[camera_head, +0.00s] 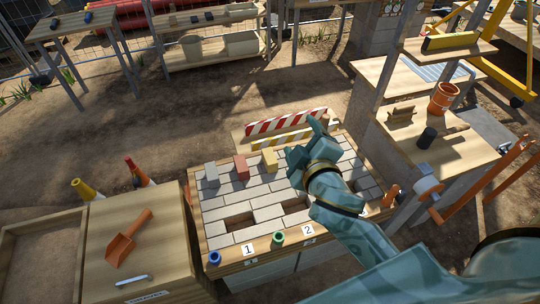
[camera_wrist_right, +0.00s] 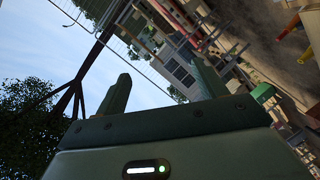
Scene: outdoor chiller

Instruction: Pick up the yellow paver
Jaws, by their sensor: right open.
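The yellow paver (camera_head: 270,160) stands on the paved bench (camera_head: 225,196), at the right end of a short row with a red paver (camera_head: 241,168) and a grey paver (camera_head: 211,175). My right gripper (camera_head: 305,140) is just right of the yellow paver in the head view, apart from it. In the right wrist view its two fingers (camera_wrist_right: 162,82) are spread with nothing between them. That view looks out at sky and background, and the yellow paver does not show there. My left gripper is not in view.
Striped barrier boards (camera_head: 286,121) stand behind the pavers. The bench has two dark gaps and number cards 1 (camera_head: 248,249) and 2 (camera_head: 308,230) at its front. A wooden bench with an orange scoop (camera_head: 128,238) is left; shelving with an orange pot (camera_head: 443,98) is right.

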